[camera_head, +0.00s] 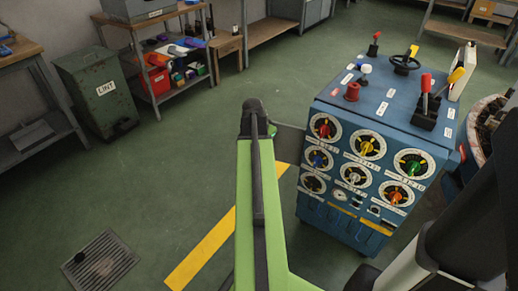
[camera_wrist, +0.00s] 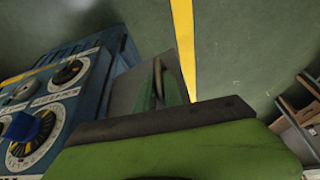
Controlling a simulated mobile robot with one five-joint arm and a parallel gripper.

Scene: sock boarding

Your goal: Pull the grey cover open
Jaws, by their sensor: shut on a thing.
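The grey cover (camera_head: 290,138) is a flat panel at the left side of the blue control cabinet (camera_head: 335,215) in the head view. It stands out from the cabinet's side at an angle, and my arm hides its left part. In the wrist view the cover (camera_wrist: 124,92) is a grey plate beside the blue cabinet (camera_wrist: 112,50). My gripper (camera_wrist: 158,84) is at the cover's outer edge and is shut on it. The exact grip point is partly hidden by my own green link. In the head view my gripper is hidden behind my arm.
The cabinet's front holds several dials (camera_head: 367,145), and levers (camera_head: 427,95) stand on its top. A yellow floor stripe (camera_head: 215,238) and a floor grate (camera_head: 100,265) lie to the left. A green lint bin (camera_head: 95,95) stands farther back. The floor between is clear.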

